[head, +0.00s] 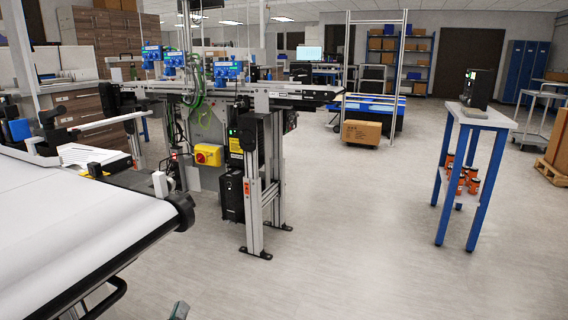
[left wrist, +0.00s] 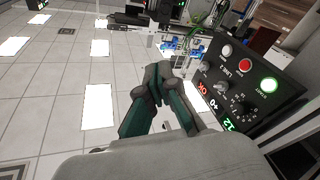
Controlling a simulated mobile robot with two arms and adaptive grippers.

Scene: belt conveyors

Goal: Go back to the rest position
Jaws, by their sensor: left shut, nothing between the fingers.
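My left gripper (left wrist: 158,72) fills the middle of the left wrist view, its dark green and grey fingers closed together with nothing between them. In the head view only a small part of it (head: 180,310) shows at the bottom edge, over the floor to the right of the white belt conveyor (head: 80,220). My right gripper is in neither view.
A black control panel (left wrist: 245,85) with lit buttons is on the right of the left wrist view. A second conveyor on a metal frame (head: 255,185) stands ahead. A blue-legged table (head: 485,118) stands at right. A cardboard box (head: 361,132) stands farther back. Floor between is clear.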

